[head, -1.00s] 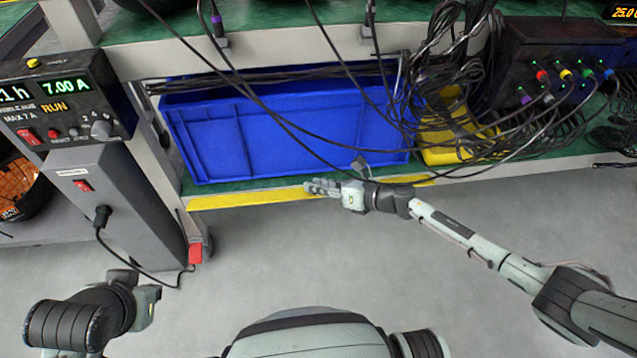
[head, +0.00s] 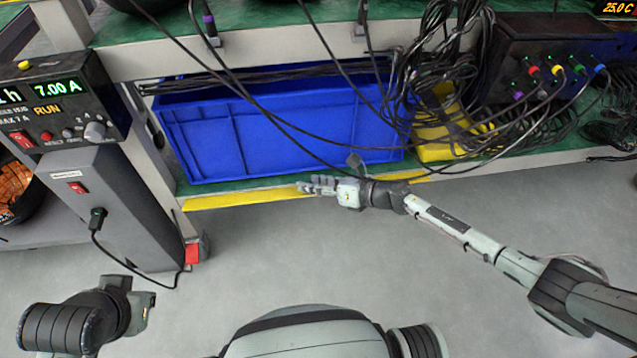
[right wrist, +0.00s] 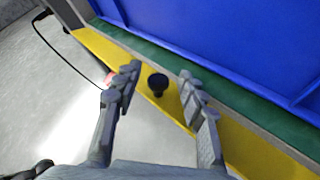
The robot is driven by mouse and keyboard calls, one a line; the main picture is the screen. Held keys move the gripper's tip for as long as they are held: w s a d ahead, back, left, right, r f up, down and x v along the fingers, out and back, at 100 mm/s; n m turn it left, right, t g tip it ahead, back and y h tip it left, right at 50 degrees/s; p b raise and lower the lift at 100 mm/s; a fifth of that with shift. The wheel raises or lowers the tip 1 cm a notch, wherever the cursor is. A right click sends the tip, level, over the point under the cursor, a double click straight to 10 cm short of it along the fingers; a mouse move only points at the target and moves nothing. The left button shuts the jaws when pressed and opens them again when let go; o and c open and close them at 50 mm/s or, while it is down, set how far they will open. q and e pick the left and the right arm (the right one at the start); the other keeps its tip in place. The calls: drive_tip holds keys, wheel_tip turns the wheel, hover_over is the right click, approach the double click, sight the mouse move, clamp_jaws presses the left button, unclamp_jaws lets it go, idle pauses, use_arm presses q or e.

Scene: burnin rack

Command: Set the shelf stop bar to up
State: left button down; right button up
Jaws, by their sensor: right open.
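The shelf stop bar is a yellow strip (head: 245,199) along the front edge of the lower shelf, below the blue crate. It runs diagonally through the right wrist view (right wrist: 245,145). A round black knob (right wrist: 157,82) stands out from the bar. My right gripper (head: 304,186) is at the front of the bar. In the right wrist view its two fingers (right wrist: 159,78) are apart, one on each side of the knob; I cannot tell whether they touch it.
A blue crate (head: 280,130) and a yellow bin (head: 440,140) stand on the green lower shelf (head: 225,185). Black cables hang in front of them. A power unit (head: 55,105) on a grey post stands at the left. The floor in front is clear.

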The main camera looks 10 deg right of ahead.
drive_tip(key=v, duration=1.2)
drive_tip(key=shift+w, duration=0.1)
drive_tip(key=shift+c, duration=0.2)
